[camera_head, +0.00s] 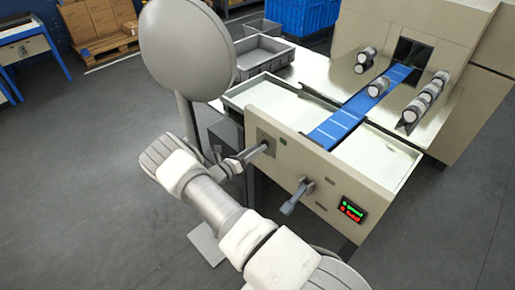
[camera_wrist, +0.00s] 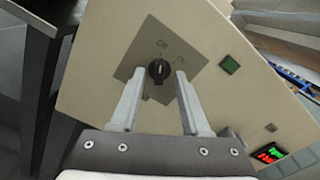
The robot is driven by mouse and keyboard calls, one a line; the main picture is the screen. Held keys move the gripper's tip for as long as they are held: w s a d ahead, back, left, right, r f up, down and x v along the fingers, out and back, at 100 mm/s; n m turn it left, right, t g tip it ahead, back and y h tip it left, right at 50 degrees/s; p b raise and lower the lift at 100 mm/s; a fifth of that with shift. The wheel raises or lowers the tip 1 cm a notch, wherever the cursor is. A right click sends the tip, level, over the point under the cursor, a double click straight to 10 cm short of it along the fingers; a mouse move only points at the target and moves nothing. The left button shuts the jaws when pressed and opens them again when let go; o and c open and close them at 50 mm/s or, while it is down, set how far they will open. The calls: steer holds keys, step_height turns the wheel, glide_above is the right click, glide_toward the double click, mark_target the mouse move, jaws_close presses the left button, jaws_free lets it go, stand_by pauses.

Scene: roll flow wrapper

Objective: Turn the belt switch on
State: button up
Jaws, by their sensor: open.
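The belt switch is a black rotary knob (camera_wrist: 159,70) on a grey square plate (camera_wrist: 135,88) on the beige machine front. Its pale pointer line stands roughly upright in the wrist view. Faint markings sit above it and to its upper right; I cannot read them. My gripper (camera_wrist: 157,79) is open and empty, with one finger to each side of the knob in the picture; I cannot tell whether they touch it. In the head view my gripper (camera_head: 240,161) points at the plate (camera_head: 266,139) on the machine's left front.
A green square button (camera_wrist: 229,64) sits right of the knob. A grey lever handle (camera_head: 297,196) juts from the front, and a red and green display (camera_head: 351,209) is farther right. A blue belt (camera_head: 346,117) runs above. Grey floor lies open at left.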

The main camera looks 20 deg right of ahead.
steer(key=shift+w+d, duration=0.15)
steer(key=shift+d, duration=0.25)
steer(key=shift+c, duration=0.2)
jaws_close()
